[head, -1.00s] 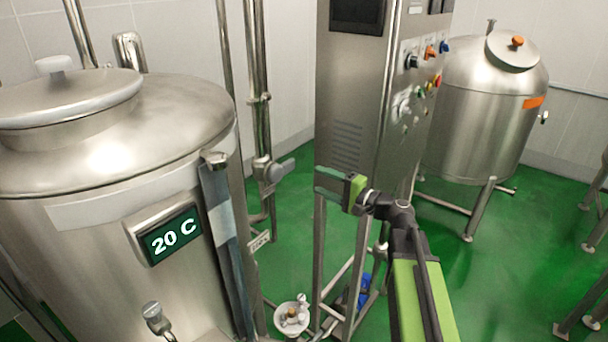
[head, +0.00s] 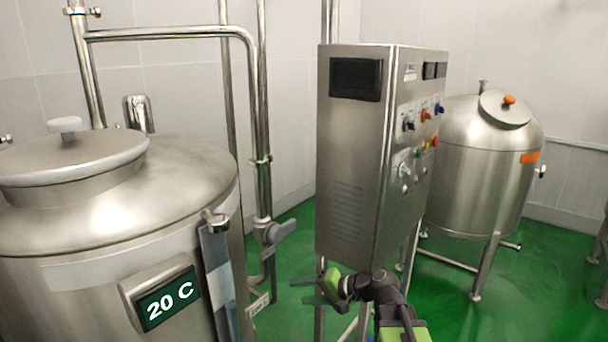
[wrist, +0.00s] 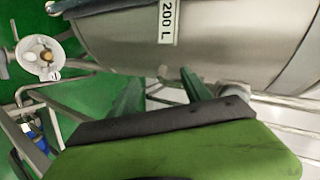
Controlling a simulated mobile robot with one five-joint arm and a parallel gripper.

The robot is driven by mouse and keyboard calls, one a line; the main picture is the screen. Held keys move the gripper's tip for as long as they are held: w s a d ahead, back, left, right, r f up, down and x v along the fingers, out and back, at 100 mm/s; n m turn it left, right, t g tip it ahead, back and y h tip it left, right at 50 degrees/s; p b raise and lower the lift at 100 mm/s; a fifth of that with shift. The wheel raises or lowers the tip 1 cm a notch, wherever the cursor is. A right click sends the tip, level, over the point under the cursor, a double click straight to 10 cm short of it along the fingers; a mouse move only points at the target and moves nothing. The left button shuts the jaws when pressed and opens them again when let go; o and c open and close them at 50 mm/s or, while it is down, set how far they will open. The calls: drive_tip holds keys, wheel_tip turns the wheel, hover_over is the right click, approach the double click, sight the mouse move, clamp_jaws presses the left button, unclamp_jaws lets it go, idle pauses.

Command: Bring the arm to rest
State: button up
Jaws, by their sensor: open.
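My gripper (head: 312,289) is in the lower middle of the head view, in front of the steel control cabinet's lower edge. Its two dark fingers are spread and point left, with nothing between them. The green and black arm comes up from the bottom edge behind it. In the wrist view the two fingers of my gripper (wrist: 163,92) stand apart and empty, with the steel tank carrying the "200 L" label (wrist: 168,22) beyond them.
A large steel tank (head: 95,235) with a "20 C" display (head: 167,300) stands at left. A valve handle (head: 279,232) is on the pipe beside it. The control cabinet (head: 350,150) is in the middle, a smaller tank (head: 470,180) at right. Green floor (head: 455,290) is open between them.

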drive_tip(key=s+d+f+n+g+h, duration=0.25)
drive_tip(key=s+f+h, duration=0.3)
drive_tip(key=f, duration=0.35)
drive_tip(key=s+d+f+g+h, duration=0.1)
drive_tip(key=s+d+f+h, duration=0.1)
drive_tip(key=d, duration=0.4)
drive_tip(key=s+d+f+g+h, duration=0.2)
drive_tip(key=s+d+h, duration=0.2)
drive_tip(key=d, duration=0.3)
drive_tip(key=shift+s+d+n, duration=0.15)
drive_tip(key=shift+n, duration=0.2)
drive_tip(key=shift+f, duration=0.1)
